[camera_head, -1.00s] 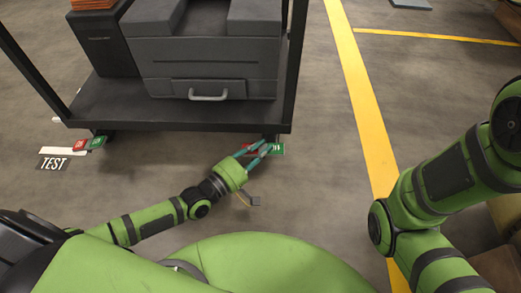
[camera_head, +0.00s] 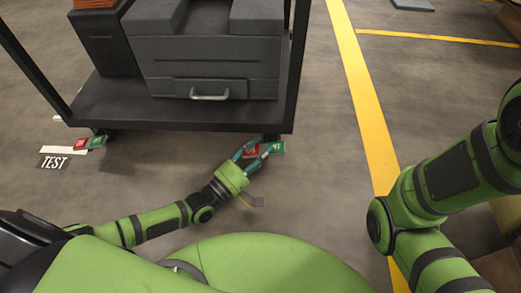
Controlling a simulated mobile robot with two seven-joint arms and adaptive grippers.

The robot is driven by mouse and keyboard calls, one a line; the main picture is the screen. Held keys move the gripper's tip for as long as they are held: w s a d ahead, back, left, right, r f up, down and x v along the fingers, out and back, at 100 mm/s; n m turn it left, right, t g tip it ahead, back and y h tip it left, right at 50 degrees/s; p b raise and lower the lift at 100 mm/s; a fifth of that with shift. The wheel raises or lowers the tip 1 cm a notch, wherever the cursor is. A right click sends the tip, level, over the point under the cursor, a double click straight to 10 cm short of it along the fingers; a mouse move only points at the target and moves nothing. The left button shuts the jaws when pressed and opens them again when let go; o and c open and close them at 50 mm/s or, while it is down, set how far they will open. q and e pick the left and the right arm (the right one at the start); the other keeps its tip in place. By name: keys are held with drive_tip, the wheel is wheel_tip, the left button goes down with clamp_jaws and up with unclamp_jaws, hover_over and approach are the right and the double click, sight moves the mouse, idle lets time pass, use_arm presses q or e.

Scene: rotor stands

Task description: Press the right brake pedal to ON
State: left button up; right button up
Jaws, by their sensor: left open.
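The right brake pedal, with a red part (camera_head: 251,151) and a green part (camera_head: 277,147), sits at the foot of the cart's right front post, near the floor. My left gripper (camera_head: 257,153) is open at this pedal, its teal fingers spread around the red part and partly covering it. Whether the fingers touch the pedal cannot be told. The left brake pedal, red (camera_head: 81,143) and green (camera_head: 97,142), is at the cart's left front corner. My right gripper is out of view; only my right arm shows at the right.
The dark cart (camera_head: 190,118) carries grey box-like equipment (camera_head: 205,65) with a handle. A yellow line (camera_head: 362,95) runs along the floor at the right. The floor between cart and line is clear.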

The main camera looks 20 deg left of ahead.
sight(256, 155)
use_arm(q)
drive_tip(key=v, duration=0.7)
drive_tip(key=shift+s+a, duration=0.15)
drive_tip(key=shift+s, duration=0.05)
